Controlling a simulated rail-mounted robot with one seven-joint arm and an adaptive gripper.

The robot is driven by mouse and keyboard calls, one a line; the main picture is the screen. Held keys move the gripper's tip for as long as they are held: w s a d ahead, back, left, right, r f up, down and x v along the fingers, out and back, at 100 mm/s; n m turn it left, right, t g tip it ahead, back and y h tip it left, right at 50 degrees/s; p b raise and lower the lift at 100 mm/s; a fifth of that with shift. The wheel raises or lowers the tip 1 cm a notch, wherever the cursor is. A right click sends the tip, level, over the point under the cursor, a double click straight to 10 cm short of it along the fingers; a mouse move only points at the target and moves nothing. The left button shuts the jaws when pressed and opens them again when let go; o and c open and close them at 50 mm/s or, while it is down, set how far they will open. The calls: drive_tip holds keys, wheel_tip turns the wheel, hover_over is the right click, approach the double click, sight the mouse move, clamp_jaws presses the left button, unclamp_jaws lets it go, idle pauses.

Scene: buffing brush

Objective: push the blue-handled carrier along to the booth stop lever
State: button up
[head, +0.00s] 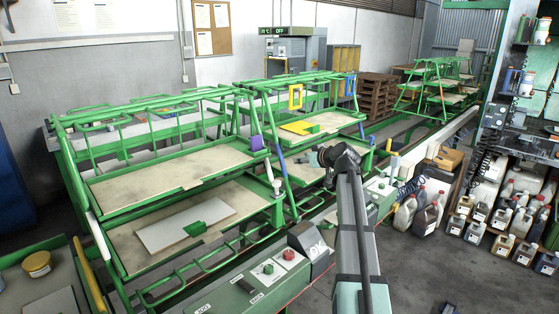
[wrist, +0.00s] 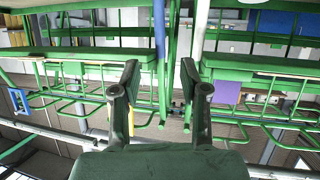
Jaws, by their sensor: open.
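The blue-handled carrier (head: 325,125) is a green rack with pale shelves, in the middle of the head view. Its blue handle (head: 271,135) slants along the near left post. A blue bar, apparently this handle, stands beyond my fingers in the wrist view (wrist: 159,30). My gripper (head: 316,157) is at the near side of this carrier, to the right of the handle. In the wrist view my gripper (wrist: 160,78) is open with nothing between its fingers. Contact with the carrier cannot be made out.
Another green carrier (head: 165,170), with a purple block (head: 257,143), stands close on the left. A control console (head: 270,270) and a second one (head: 380,187) line the near side. Several jugs (head: 425,215) stand on the right. Bare floor (head: 430,265) lies before them.

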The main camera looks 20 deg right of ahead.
sight(282, 159)
drive_tip(key=p+x, duration=0.4)
drive_tip(key=x, duration=1.1)
drive_tip(key=shift+w+f, duration=0.1)
drive_tip(key=shift+w, duration=0.2)
drive_tip(key=shift+x, duration=0.75)
drive_tip(key=shift+s+a+f, duration=0.1)
drive_tip(key=shift+a, duration=0.05)
clamp_jaws()
